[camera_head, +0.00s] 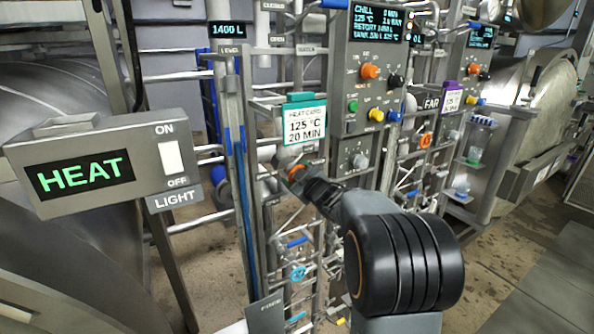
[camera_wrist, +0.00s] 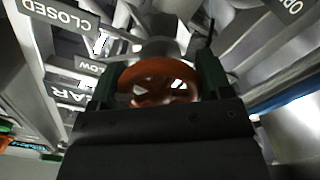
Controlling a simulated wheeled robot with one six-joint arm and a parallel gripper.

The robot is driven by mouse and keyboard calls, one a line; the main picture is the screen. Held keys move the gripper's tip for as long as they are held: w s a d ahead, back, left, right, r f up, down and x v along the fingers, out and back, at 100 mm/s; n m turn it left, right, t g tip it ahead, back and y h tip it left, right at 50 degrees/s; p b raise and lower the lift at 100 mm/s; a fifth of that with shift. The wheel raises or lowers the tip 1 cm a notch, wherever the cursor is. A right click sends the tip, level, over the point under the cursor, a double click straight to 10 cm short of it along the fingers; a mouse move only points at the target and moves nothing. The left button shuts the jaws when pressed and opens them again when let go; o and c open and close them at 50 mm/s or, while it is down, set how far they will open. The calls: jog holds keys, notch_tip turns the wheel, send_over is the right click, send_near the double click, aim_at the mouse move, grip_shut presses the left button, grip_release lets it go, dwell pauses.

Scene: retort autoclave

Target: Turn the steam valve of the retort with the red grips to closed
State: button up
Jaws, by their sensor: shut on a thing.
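My gripper (camera_wrist: 157,88) is shut on an orange-red valve handwheel (camera_wrist: 158,66), with one dark finger on each side of its rim in the wrist view. In the head view the same orange wheel (camera_head: 297,172) is mostly hidden by my gripper (camera_head: 303,176), below the white and teal heat card. In the wrist view a CLOSED label (camera_wrist: 62,12) is at the upper left and a partly cut-off OPEN label (camera_wrist: 291,9) at the upper right. The wheel's pointer, if any, is not clear. No red grips are recognisable on either retort.
Pipes and several small blue-handled valves crowd the rack below my gripper. A control panel (camera_head: 372,70) with knobs is just right. Another orange wheel (camera_head: 426,140) is under the FAR sign (camera_head: 431,103). A HEAT light box (camera_head: 105,165) is at left. Open floor lies lower right.

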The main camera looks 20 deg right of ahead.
jog(key=shift+m+p, duration=1)
jog(key=shift+m, duration=1.2)
jog(key=shift+f, duration=0.1)
jog(key=o, duration=0.9)
jog(key=s, duration=0.4)
jog(key=s+d+b, duration=0.1)
jog(key=s, duration=0.8)
jog(key=shift+s+d, duration=0.2)
jog(key=shift+s, duration=0.2)
